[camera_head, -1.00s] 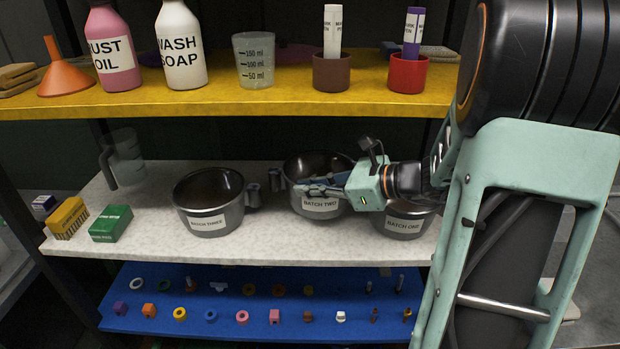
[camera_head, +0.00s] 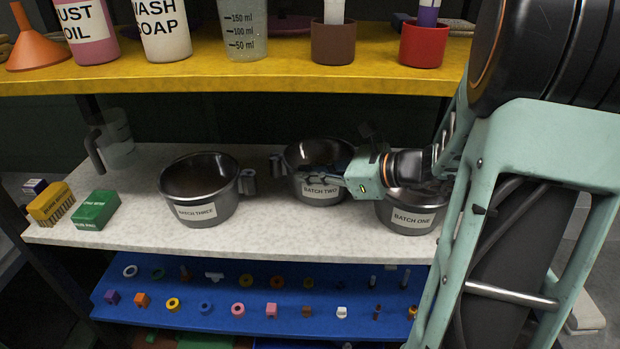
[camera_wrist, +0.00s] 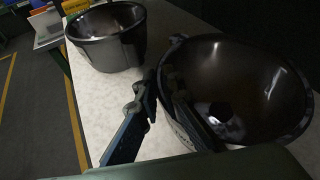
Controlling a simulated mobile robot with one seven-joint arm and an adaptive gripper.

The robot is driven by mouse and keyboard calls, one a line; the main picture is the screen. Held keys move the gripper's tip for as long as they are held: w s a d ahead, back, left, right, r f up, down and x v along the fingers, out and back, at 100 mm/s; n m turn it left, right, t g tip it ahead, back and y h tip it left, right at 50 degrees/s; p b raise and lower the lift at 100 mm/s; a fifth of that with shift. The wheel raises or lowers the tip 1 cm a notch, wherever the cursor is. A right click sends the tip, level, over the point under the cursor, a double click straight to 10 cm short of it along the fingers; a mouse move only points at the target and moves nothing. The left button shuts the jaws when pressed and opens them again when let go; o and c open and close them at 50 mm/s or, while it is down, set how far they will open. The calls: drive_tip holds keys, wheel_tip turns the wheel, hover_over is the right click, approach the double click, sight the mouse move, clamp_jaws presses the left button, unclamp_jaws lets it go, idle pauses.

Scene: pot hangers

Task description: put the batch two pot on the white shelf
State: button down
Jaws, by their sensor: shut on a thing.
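The batch two pot (camera_head: 320,191), a dark metal pot with a white label, is at the middle of the white shelf (camera_head: 130,222) in the head view. My gripper (camera_head: 325,174) reaches in from the right and is shut on its rim. In the wrist view the same pot (camera_wrist: 270,85) fills the right side, with my gripper's fingers (camera_wrist: 160,110) at its near left wall. The pot looks upright. I cannot tell whether its base touches the shelf.
The batch three pot (camera_head: 198,190) stands to the left and the batch one pot (camera_head: 412,215) to the right, partly behind my arm. The yellow shelf (camera_head: 240,78) is above, and a blue shelf (camera_head: 200,317) with small parts is below. Small boxes (camera_head: 95,211) sit at the left.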

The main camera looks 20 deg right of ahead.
drive_tip(key=c, duration=2.1)
unclamp_jaws()
drive_tip(key=shift+f, duration=0.15)
drive_tip(key=shift+s+r, duration=0.1)
drive_tip(key=shift+r, duration=0.15)
drive_tip(key=v, duration=1.1)
drive_tip(key=shift+s+d+p, duration=0.25)
drive_tip(key=shift+s+p, duration=0.05)
drive_tip(key=shift+p, duration=0.15)
drive_tip(key=shift+r, duration=0.1)
